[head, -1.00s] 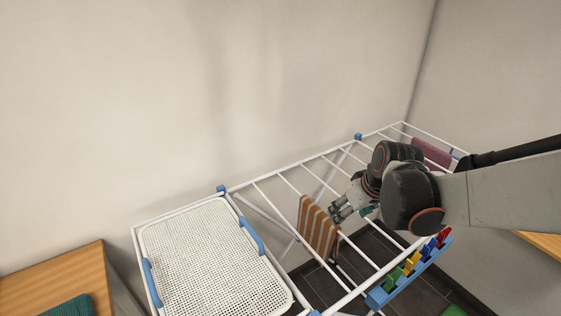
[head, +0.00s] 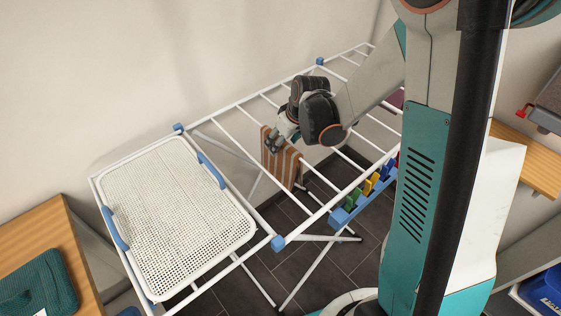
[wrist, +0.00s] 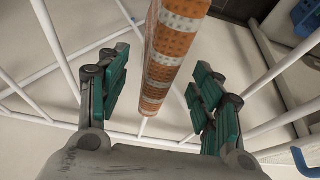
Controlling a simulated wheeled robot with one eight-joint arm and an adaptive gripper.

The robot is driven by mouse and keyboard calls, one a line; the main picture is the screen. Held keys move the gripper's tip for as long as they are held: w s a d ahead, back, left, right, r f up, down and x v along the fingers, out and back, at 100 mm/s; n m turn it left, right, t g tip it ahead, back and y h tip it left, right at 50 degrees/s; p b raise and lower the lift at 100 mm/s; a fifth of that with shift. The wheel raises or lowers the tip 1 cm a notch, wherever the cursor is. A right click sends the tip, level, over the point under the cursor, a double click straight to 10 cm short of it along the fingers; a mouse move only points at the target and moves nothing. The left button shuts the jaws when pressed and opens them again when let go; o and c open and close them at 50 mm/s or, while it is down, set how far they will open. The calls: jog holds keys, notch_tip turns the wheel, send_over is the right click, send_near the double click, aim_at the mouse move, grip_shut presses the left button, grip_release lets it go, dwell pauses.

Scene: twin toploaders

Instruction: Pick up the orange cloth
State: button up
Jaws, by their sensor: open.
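The orange cloth (head: 283,160), with pale stripes, hangs folded over a rod of the white drying rack (head: 243,100). In the wrist view the cloth (wrist: 174,52) runs between the two open fingers of my gripper (wrist: 158,95), with space on both sides of it. In the head view my gripper (head: 277,141) is at the cloth's upper right part, and its fingers partly cover the cloth. The fingers are apart and do not visibly press on the cloth.
A white perforated basket (head: 175,215) with blue handles sits on the rack's left end. A blue peg holder (head: 350,205) with coloured pegs hangs on the front rail. A teal cloth (head: 42,285) lies on a wooden top at the left. The rack's rods surround my gripper.

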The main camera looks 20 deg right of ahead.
jog(key=shift+w+b+x, duration=0.15)
jog(key=shift+b+x, duration=0.45)
jog(key=shift+x, duration=0.75)
jog(key=shift+w+b+x, duration=0.2)
jog(key=shift+b+x, duration=0.35)
jog(key=shift+x, duration=0.8)
jog(key=shift+a+f+b, duration=0.1)
jog(key=shift+a+b, duration=0.1)
jog(key=shift+b, duration=0.1)
jog(key=c, duration=1.2)
